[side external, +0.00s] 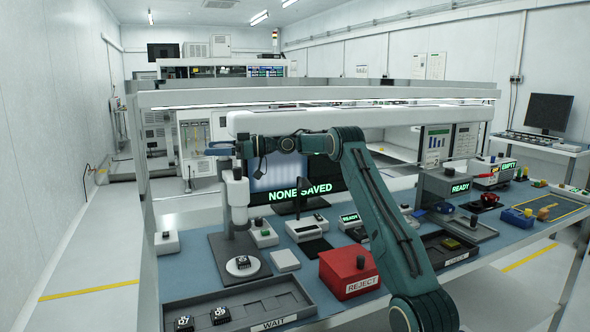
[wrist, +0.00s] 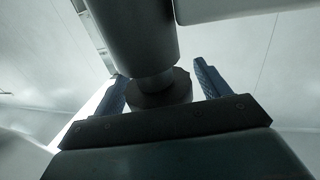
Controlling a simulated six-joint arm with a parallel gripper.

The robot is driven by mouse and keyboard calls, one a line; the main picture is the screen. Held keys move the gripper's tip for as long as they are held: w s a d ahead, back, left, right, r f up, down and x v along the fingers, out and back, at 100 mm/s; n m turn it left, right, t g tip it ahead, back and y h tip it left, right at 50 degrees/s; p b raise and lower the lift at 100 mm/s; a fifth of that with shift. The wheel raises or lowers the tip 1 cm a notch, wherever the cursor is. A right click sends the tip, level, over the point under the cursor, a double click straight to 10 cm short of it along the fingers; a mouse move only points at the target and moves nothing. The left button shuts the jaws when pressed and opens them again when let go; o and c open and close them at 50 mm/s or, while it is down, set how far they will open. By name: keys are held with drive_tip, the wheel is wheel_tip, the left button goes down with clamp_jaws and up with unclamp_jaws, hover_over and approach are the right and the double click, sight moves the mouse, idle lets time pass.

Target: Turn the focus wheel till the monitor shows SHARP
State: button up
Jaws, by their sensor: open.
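My gripper (side external: 218,148) is at the upper part of the grey microscope (side external: 237,200), at the left of the bench. In the wrist view my gripper (wrist: 158,72) is open, with one blue finger on each side of a dark round wheel (wrist: 160,97) at the end of a grey cylinder. It looks like the focus wheel; gaps seem to show beside it, and contact cannot be told. The monitor (side external: 270,178) behind shows a pale, blurred striped picture and the words NONE SAVED. My arm hides part of the monitor. A dark chip on a white disc (side external: 243,266) lies under the microscope.
A WAIT tray (side external: 240,304) with two chips is at the front left. A red REJECT box (side external: 349,272) and a CHECK tray (side external: 450,258) stand to the right. Small button boxes (side external: 304,231) stand beside the microscope. A white beam (side external: 330,118) runs behind my wrist.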

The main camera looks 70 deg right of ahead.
drive_tip(key=shift+d+m+t+h, duration=0.1)
drive_tip(key=shift+m+t+h, duration=0.7)
drive_tip(key=shift+m+h, duration=0.65)
drive_tip(key=shift+w+d+m+t+h, duration=0.15)
drive_tip(key=shift+m+h, duration=0.5)
drive_tip(key=shift+h, duration=0.75)
drive_tip(key=shift+s+d+m+t+h, duration=0.1)
drive_tip(key=shift+m+t+h, duration=0.15)
drive_tip(key=shift+m+h, duration=0.75)
drive_tip(key=s, duration=1.3)
drive_tip(key=shift+s+d+n+h, duration=0.25)
drive_tip(key=shift+s+n+h, duration=0.05)
drive_tip(key=shift+s+h, duration=0.05)
drive_tip(key=shift+d, duration=0.15)
drive_tip(key=shift+d+n+y, duration=0.4)
drive_tip(key=shift+n+y, duration=0.1)
drive_tip(key=shift+y, duration=0.3)
drive_tip(key=shift+w, duration=0.15)
drive_tip(key=shift+w+a, duration=0.3)
drive_tip(key=shift+w, duration=1.95)
drive_tip(key=shift+w+a, duration=0.25)
drive_tip(key=shift+w, duration=2)
drive_tip(key=shift+w+a, duration=0.3)
drive_tip(key=shift+w, duration=1.95)
